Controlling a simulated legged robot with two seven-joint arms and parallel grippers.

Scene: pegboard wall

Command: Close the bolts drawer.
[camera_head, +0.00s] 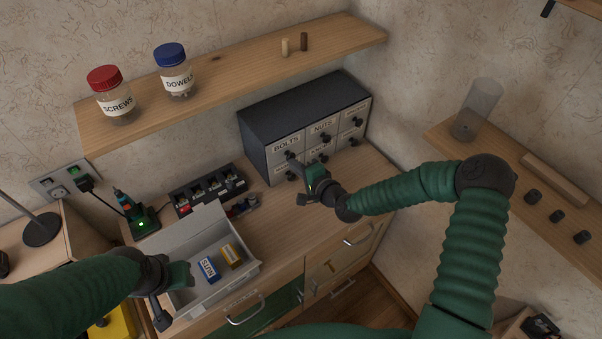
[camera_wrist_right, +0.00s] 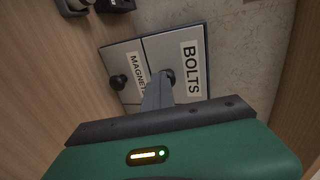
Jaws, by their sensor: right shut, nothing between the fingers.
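The bolts drawer (camera_head: 282,147) is the upper left drawer of a dark cabinet (camera_head: 300,101) with pale, labelled fronts and black knobs. In the head view its front looks about level with the drawers beside it; I see no clear gap. In the right wrist view the BOLTS front (camera_wrist_right: 187,57) is beside a MAGNET front (camera_wrist_right: 138,68). My right gripper (camera_head: 293,160) is shut and empty in front of the bolts drawer. Its fingertips (camera_wrist_right: 158,84) overlap the knob area; I cannot tell if they touch. My left gripper (camera_head: 161,318) hangs at lower left; its jaws are unclear.
A black organizer (camera_head: 180,196) is left of the cabinet. A wooden shelf (camera_head: 230,78) with two jars runs above. Another shelf (camera_head: 480,155) is at right.

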